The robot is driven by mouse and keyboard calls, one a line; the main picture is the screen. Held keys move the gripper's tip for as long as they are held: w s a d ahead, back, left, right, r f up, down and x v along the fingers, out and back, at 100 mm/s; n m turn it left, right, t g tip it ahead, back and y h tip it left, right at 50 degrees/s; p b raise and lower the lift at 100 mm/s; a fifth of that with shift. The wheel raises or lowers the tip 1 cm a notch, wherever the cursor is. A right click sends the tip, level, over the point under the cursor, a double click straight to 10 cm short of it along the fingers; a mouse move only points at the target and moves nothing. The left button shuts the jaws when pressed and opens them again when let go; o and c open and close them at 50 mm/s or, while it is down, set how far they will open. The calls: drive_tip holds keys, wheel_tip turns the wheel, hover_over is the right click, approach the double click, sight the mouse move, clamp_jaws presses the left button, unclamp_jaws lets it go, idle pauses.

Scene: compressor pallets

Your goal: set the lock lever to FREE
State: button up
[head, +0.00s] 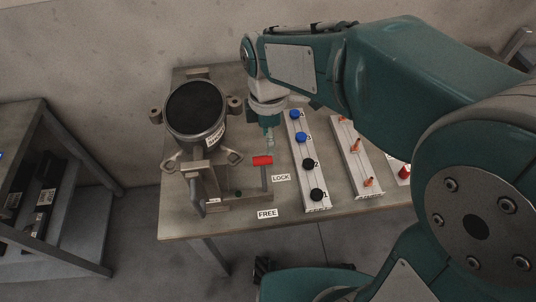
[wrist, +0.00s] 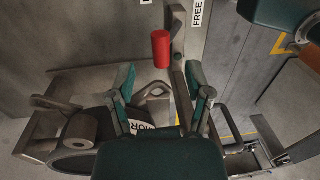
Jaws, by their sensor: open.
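The lock lever has a red grip (head: 262,160) on a grey arm, and it stands beside the LOCK label (head: 281,177). The FREE label (head: 267,213) lies nearer the table's front edge. My gripper (head: 268,143) points down just behind the red grip in the head view. In the wrist view my gripper (wrist: 160,84) has its two green fingers spread, with nothing between them. The red grip (wrist: 160,48) shows beyond the fingertips, apart from them. The FREE label (wrist: 197,13) is at the top of the wrist view.
A compressor (head: 195,108) with a dark round top stands on a bracket left of the lever. To the right is a strip with blue and black knobs (head: 308,163), then a strip with orange pieces (head: 355,155). A shelf (head: 40,190) stands at far left.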

sight(269, 160)
drive_tip(key=f, duration=0.7)
drive_tip(key=shift+s+d+f, duration=0.1)
drive_tip(key=shift+s, duration=0.25)
